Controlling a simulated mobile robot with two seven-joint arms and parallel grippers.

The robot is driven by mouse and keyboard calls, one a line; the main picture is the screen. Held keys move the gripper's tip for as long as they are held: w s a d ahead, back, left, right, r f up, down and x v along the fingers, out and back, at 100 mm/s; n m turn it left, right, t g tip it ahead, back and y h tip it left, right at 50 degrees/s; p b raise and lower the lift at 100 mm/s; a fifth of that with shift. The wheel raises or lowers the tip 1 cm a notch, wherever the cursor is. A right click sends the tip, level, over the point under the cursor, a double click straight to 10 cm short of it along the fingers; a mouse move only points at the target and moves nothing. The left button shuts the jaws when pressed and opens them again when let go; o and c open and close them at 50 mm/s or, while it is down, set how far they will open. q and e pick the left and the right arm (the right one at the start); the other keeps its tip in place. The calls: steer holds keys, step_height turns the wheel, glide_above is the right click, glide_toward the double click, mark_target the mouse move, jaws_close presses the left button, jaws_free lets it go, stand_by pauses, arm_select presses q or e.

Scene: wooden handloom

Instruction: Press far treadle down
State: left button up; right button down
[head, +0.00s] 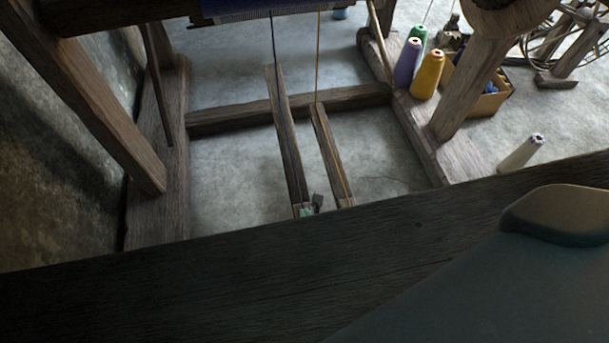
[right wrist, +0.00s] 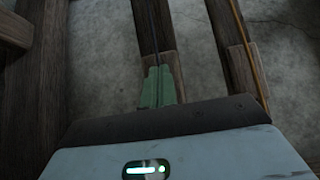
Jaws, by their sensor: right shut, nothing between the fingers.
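Two long wooden treadles lie side by side under the loom. The left treadle (head: 286,140) has a dark cord and the right treadle (head: 331,155) an orange cord. Which one counts as far is not plain from the pictures. My right gripper (head: 308,208) is at the near end of the left treadle, mostly hidden by the dark beam. In the right wrist view, its green fingers (right wrist: 158,88) are shut and empty, over the end of the left treadle (right wrist: 147,25). I cannot tell whether they touch it. The right treadle (right wrist: 238,70) is beside them. My left gripper is out of view.
A dark wooden beam (head: 200,270) crosses the foreground. A crossbar (head: 225,119) runs behind the treadles. Yarn cones, one of them yellow (head: 428,75), stand at the upper right near a box. Bare floor shows between the frame's timbers.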

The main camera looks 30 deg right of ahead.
steer(key=shift+f, duration=0.25)
steer(key=f+b, duration=0.1)
steer(key=f, duration=0.1)
steer(key=f+b, duration=0.4)
steer(key=shift+s, duration=0.3)
steer(key=shift+f+b, duration=0.3)
steer(key=shift+f, duration=0.05)
steer(key=shift+s+r+p, duration=0.1)
steer(key=shift+r+p, duration=0.6)
steer(key=shift+p, duration=0.4)
steer(key=r+p, duration=0.6)
steer(key=shift+w+r+p, duration=0.3)
steer(key=shift+w+p, duration=0.05)
steer(key=shift+r, duration=0.15)
steer(key=shift+f, duration=0.2)
